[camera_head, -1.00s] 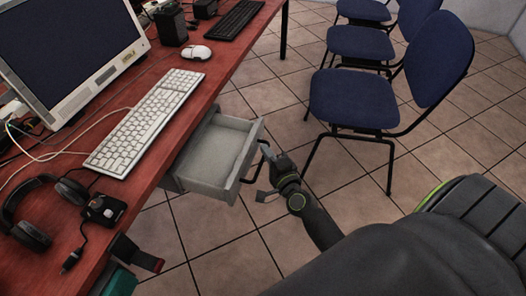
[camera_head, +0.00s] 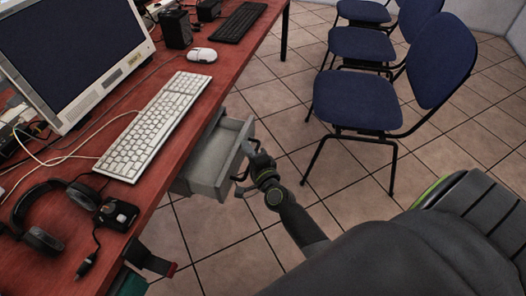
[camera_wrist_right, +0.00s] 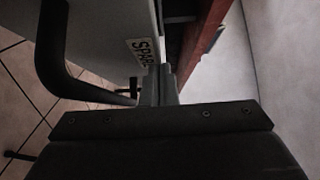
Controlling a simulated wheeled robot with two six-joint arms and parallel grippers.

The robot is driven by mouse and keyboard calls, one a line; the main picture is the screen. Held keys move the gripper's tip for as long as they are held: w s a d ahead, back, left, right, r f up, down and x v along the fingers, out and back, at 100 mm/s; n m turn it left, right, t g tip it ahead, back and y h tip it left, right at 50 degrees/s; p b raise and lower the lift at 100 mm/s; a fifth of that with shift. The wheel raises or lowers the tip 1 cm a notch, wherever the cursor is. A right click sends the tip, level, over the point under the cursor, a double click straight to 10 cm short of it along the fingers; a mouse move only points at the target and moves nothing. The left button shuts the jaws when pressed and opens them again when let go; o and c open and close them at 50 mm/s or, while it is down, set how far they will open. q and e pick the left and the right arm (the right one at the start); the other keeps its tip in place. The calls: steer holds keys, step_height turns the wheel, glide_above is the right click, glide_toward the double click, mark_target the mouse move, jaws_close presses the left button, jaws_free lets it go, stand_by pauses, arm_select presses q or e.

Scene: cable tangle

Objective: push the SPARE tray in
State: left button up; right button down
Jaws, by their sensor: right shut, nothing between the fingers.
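The grey SPARE tray (camera_head: 213,160) is a drawer under the red desk, partly open, with its front panel facing right. In the right wrist view the tray's front (camera_wrist_right: 110,40) carries a white label (camera_wrist_right: 142,50) reading "SPAR", the rest hidden by the fingers. A dark bar handle (camera_wrist_right: 52,50) stands out from that front. My right gripper (camera_head: 249,150) is shut and empty, its fingertips at the front panel near the handle; in the wrist view its fingers (camera_wrist_right: 158,84) meet by the label. Contact looks likely but is not certain. My left gripper is not in view.
On the red desk (camera_head: 190,111) are a monitor (camera_head: 70,45), white keyboard (camera_head: 152,125), mouse (camera_head: 202,55), headphones (camera_head: 45,212) and cables. Blue chairs (camera_head: 355,99) stand to the right. The tiled floor between desk and chairs is open.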

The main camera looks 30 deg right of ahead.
glide_above(222, 159)
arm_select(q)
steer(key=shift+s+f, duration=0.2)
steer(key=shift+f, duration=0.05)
arm_select(e)
steer(key=shift+r, duration=0.2)
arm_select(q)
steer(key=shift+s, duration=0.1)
